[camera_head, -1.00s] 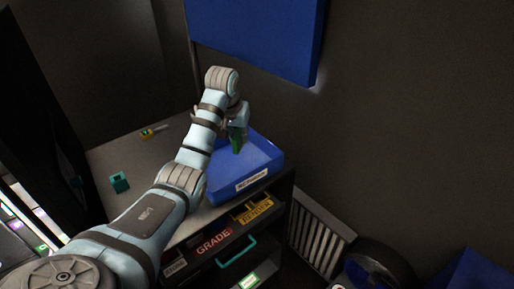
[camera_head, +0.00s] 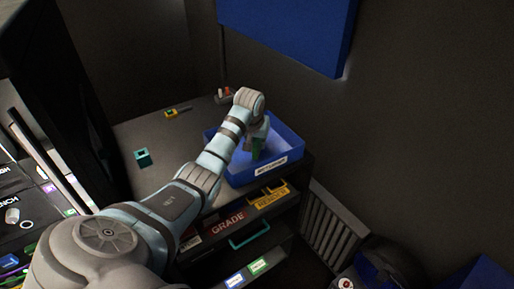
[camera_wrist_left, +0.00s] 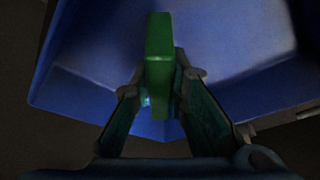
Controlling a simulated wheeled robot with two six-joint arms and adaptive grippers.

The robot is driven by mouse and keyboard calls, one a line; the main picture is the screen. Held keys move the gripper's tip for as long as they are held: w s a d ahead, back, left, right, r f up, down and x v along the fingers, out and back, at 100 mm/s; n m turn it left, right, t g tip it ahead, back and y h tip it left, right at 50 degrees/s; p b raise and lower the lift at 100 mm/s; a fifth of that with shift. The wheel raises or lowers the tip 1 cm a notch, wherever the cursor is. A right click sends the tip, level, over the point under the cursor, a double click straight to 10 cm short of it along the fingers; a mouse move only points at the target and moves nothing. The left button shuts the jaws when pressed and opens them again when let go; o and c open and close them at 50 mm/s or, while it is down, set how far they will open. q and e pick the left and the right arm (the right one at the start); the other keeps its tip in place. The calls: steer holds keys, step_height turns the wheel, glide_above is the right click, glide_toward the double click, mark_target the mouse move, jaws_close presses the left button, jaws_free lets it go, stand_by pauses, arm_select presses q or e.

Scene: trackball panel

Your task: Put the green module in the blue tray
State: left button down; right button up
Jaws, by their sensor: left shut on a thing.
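The blue tray (camera_head: 290,160) stands on the cabinet top, with a white label on its front wall. My left gripper (camera_head: 257,143) reaches in from the left and is over the inside of the tray. It is shut on the green module (camera_head: 257,150), which hangs below it. In the left wrist view the green module (camera_wrist_left: 159,50) is upright between the two fingers of my left gripper (camera_wrist_left: 160,85), with the blue tray (camera_wrist_left: 235,35) behind and around it. I cannot tell whether the module touches the tray floor. My right gripper is not in view.
A teal block (camera_head: 142,157) and a yellow item (camera_head: 172,113) lie on the cabinet top (camera_head: 165,135) left of the tray. A small item with red and white parts (camera_head: 222,96) is behind. A blue panel (camera_head: 290,32) hangs on the wall above. A slatted grille (camera_head: 333,222) stands at right.

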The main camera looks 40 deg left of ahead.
mark_target(258, 149)
arm_select(q)
steer(key=x, duration=0.3)
steer(key=shift+w+d+f, duration=0.1)
steer(key=shift+w+d, duration=0.05)
steer(key=shift+d, duration=0.1)
steer(key=shift+s, duration=0.25)
steer(key=shift+s+a+r, duration=0.1)
steer(key=shift+s+r, duration=0.15)
steer(key=shift+s, duration=0.5)
steer(key=c, duration=1.9)
jaws_free()
steer(key=shift+w+f, duration=0.1)
steer(key=o, duration=0.3)
steer(key=shift+w+f, duration=0.1)
steer(key=shift+w, duration=0.25)
steer(key=shift+r, duration=0.4)
steer(key=v, duration=1.2)
steer(key=shift+f, duration=0.1)
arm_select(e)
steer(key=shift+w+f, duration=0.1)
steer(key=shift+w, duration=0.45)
